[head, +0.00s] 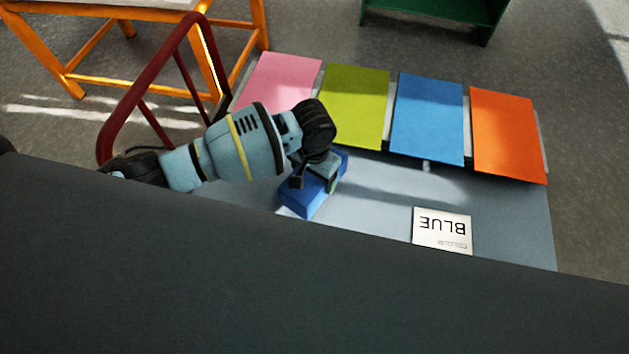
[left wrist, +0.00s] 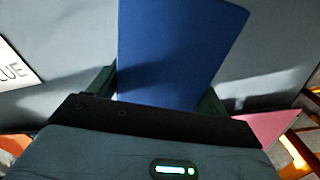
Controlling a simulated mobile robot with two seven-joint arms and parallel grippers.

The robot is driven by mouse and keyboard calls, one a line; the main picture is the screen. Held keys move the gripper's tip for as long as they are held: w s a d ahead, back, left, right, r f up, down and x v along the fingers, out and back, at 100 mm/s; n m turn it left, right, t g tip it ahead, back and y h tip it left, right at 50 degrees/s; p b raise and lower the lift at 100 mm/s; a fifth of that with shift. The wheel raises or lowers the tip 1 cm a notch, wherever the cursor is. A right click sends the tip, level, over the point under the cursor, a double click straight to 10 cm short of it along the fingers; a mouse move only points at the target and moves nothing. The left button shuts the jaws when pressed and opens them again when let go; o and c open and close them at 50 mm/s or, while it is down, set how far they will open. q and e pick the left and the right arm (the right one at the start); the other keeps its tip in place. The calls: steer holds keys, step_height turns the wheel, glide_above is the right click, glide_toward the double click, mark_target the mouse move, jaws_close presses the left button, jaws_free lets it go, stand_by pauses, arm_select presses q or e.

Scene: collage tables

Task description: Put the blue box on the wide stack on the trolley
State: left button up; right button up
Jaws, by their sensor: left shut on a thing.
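My left gripper (head: 316,181) is shut on the blue box (head: 303,201), over the near left part of the grey-blue trolley deck (head: 380,205). In the left wrist view the blue box (left wrist: 180,45) sits between the two dark green fingers. I cannot tell whether its underside touches the deck. No stack of boxes is clearly seen on the trolley. My right gripper is not in view.
Pink (head: 283,82), green (head: 356,104), blue (head: 428,117) and orange (head: 509,134) panels line the deck's far side. A card reading BLUE (head: 442,230) lies on the deck. A dark red tubular handle (head: 150,72) rises at left. An orange-framed table (head: 85,52) stands behind.

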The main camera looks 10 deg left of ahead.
arm_select(q)
steer(key=shift+f+b, duration=0.3)
steer(key=shift+f, duration=1.5)
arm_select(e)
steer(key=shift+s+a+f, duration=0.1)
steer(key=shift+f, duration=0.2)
arm_select(q)
steer(key=shift+f, duration=0.1)
steer(key=o, duration=1)
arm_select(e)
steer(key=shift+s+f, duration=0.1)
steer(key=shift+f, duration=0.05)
arm_select(q)
steer(key=shift+o, duration=0.2)
step_height(320, 180, up, 12)
steer(key=shift+r+p, duration=0.1)
steer(key=shift+p, duration=0.95)
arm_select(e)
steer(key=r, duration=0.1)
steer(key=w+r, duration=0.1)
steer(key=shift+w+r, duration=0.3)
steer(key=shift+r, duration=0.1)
